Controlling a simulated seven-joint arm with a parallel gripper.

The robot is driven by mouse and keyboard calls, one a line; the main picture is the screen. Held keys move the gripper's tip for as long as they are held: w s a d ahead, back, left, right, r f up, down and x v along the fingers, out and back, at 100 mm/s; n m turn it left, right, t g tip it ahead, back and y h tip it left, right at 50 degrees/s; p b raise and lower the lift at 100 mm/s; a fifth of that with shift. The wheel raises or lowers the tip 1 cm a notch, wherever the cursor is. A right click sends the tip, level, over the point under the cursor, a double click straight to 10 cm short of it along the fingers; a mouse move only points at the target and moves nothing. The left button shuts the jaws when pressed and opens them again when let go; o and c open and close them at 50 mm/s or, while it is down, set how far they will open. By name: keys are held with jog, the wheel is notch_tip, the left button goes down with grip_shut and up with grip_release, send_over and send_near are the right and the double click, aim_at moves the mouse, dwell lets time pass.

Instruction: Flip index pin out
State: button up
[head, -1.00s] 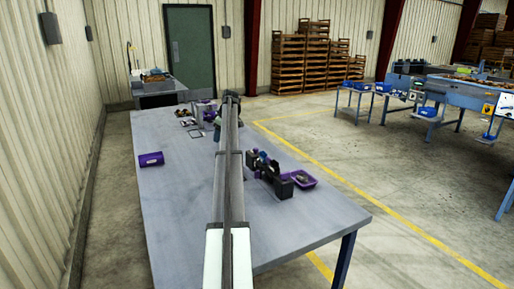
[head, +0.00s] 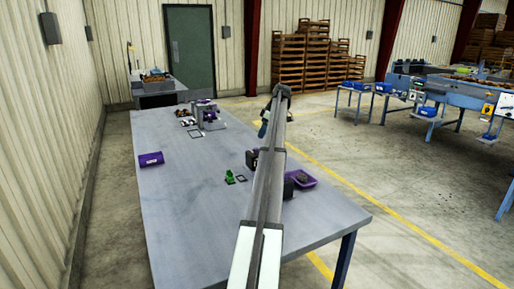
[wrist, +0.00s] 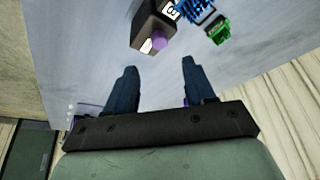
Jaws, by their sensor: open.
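A dark block (wrist: 152,28) with white labels and a purple knob (wrist: 159,41) shows at the top of the wrist view. I cannot tell for certain whether the knob is the index pin. In the head view my arm hides most of the dark fixture; a purple-and-black part (head: 252,159) shows at its left. My gripper (wrist: 160,68) is open, with nothing between its fingers; the knob appears beyond the gap between the fingertips.
A green part (head: 230,177) lies on the grey table (head: 180,225); it also shows in the wrist view (wrist: 220,32) beside a blue part (wrist: 197,14). A purple tray (head: 302,180) is right of my arm, a purple box (head: 151,159) left. The table's front left is bare.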

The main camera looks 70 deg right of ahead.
aim_at(257, 149)
jog(key=x, duration=0.9)
jog(key=shift+f, duration=0.1)
grip_shut()
dwell(0.4)
